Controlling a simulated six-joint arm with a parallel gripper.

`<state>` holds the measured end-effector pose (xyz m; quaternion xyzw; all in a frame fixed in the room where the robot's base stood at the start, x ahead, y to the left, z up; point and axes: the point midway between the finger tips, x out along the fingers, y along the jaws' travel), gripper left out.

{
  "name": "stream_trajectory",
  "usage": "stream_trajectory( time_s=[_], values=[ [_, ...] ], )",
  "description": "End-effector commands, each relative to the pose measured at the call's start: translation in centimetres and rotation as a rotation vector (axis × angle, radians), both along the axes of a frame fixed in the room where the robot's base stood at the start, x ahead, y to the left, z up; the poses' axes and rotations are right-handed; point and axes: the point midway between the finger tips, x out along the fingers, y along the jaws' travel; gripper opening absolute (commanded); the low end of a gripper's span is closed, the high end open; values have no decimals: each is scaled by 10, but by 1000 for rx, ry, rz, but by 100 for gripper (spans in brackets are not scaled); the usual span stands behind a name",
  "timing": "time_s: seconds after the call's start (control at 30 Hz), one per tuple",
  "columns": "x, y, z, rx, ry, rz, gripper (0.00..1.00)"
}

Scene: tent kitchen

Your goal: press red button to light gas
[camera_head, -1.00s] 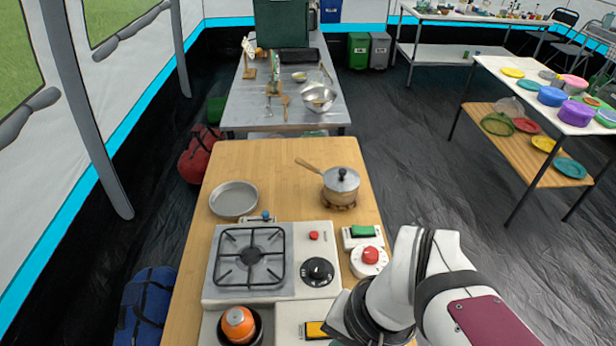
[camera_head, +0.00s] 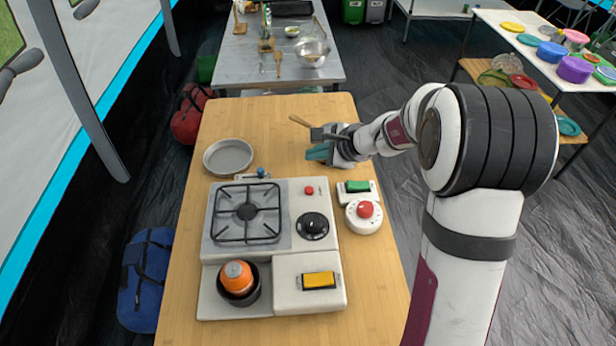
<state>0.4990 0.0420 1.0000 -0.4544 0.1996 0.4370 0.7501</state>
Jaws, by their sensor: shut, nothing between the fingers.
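The gas stove (camera_head: 213,249) stands on the wooden table with a black burner grate (camera_head: 246,213). A small red button (camera_head: 309,190) is on its white panel, above a black knob (camera_head: 312,226). A larger red button (camera_head: 365,209) sits on a round white base to the right of the stove. My gripper (camera_head: 318,153) is shut and empty, with teal fingers pointing left. In the picture it is above the small red button, apart from it, over the far part of the table; its height is unclear.
A pot's wooden handle (camera_head: 299,121) shows behind my gripper, which hides the pot. A grey pan (camera_head: 228,157) lies at the left. A green switch (camera_head: 357,186), a yellow switch (camera_head: 319,281) and an orange object in a black pot (camera_head: 237,283) are nearby.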

Motion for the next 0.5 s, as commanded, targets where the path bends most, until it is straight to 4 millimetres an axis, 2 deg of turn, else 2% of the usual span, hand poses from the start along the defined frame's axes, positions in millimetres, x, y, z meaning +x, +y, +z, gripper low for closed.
stream_trajectory(
  time_s=[0.27,0.5],
  values=[
    [-1,0,-2,0,1,2,0],
    [-2,1,-31,2,5,2,0]
  ],
)
